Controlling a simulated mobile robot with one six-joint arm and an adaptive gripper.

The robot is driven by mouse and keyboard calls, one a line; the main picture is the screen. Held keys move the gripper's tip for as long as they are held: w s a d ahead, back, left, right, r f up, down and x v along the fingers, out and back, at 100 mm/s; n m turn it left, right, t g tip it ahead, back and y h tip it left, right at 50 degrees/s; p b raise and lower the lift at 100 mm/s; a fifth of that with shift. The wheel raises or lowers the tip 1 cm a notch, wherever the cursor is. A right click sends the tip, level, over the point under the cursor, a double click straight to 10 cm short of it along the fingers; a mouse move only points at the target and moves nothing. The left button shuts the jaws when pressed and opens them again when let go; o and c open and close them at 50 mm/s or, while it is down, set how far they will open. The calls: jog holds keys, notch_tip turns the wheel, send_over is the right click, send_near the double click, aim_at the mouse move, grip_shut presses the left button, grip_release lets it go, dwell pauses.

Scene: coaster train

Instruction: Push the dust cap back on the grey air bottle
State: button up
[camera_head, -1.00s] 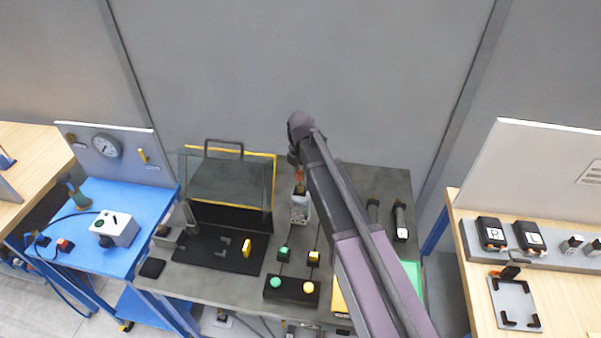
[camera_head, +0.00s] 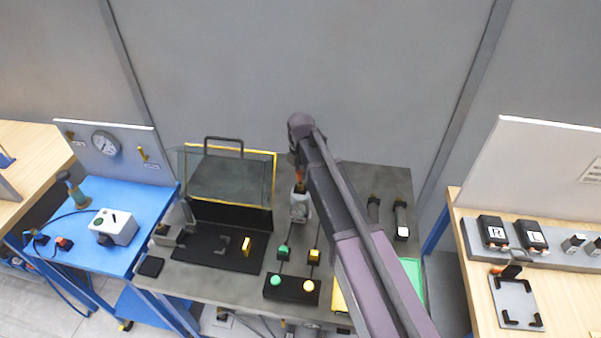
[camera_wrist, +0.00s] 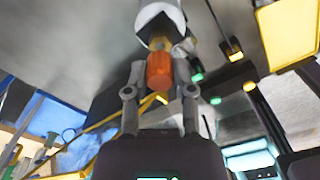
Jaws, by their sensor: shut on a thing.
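The orange dust cap (camera_wrist: 160,71) is between the two fingers of my gripper (camera_wrist: 160,76) in the wrist view, and the gripper is shut on it. A brass neck (camera_wrist: 157,45) lies in line with the cap, right at its far end. I cannot tell whether the cap only touches the neck or sits over it. Beyond the neck is the pale grey air bottle (camera_wrist: 161,17), cut off by the frame's top. In the head view the bottle (camera_head: 299,209) stands on the grey bench, with the orange cap (camera_head: 299,176) above it, partly hidden by my arm.
Left of the bottle is a black tray with a clear, yellow-edged raised cover (camera_head: 230,178). A black button box (camera_head: 292,288) with green and yellow buttons stands in front. Dark upright tools (camera_head: 400,220) are at the right. A blue bench (camera_head: 105,250) is further left.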

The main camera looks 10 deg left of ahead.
jog(key=shift+f+b, duration=1.1)
dwell(0.6)
jog(key=o, duration=0.9)
jog(key=shift+r, duration=0.15)
notch_tip(320, 180, up, 9)
jog(key=p, duration=0.9)
jog(key=shift+f, duration=0.2)
dwell(0.4)
